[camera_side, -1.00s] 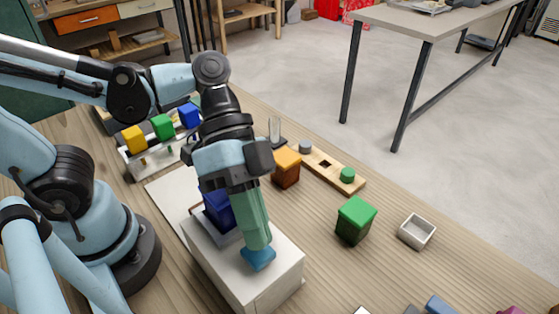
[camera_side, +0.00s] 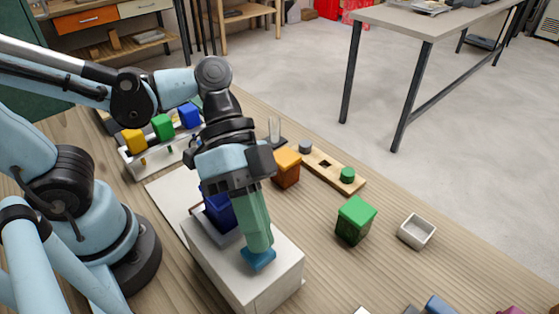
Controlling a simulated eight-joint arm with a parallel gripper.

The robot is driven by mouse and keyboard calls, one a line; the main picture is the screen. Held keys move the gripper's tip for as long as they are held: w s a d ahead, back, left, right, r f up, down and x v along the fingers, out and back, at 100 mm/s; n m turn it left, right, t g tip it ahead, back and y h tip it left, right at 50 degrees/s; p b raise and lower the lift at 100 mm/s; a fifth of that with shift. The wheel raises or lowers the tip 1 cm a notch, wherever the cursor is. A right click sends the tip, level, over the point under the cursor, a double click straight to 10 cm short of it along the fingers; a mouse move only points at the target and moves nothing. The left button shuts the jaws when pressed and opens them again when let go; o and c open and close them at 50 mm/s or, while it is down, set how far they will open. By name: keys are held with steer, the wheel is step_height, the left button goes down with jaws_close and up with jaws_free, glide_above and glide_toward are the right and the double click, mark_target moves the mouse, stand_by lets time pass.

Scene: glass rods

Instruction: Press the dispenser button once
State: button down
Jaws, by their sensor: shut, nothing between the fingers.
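The dispenser is a white box (camera_side: 275,279) on the wooden table, front centre. A dark blue block (camera_side: 217,209) sits in a grey holder on its top, left of my gripper. A blue button (camera_side: 258,260) is on the top of the box toward its front. My gripper (camera_side: 259,247) points down with its fingers shut and empty. The fingertips are at the button and seem to touch it. Whether the button is pushed down cannot be told, as the fingers cover part of it.
An orange block (camera_side: 286,167) and a wooden board (camera_side: 325,169) with pegs are behind. A rack (camera_side: 143,160) with yellow, green and blue blocks is back left.

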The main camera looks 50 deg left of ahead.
steer(key=shift+s+a+f, duration=0.1)
steer(key=shift+s+f, duration=0.05)
steer(key=shift+f, duration=0.45)
steer(key=shift+s+f, duration=0.15)
steer(key=shift+f, duration=0.4)
stand_by(1.3)
steer(key=shift+s+a+r, duration=0.45)
steer(key=shift+r, duration=0.35)
steer(key=shift+w+d+r, duration=0.1)
steer(key=shift+w+r, duration=0.05)
steer(key=shift+r, duration=2.35)
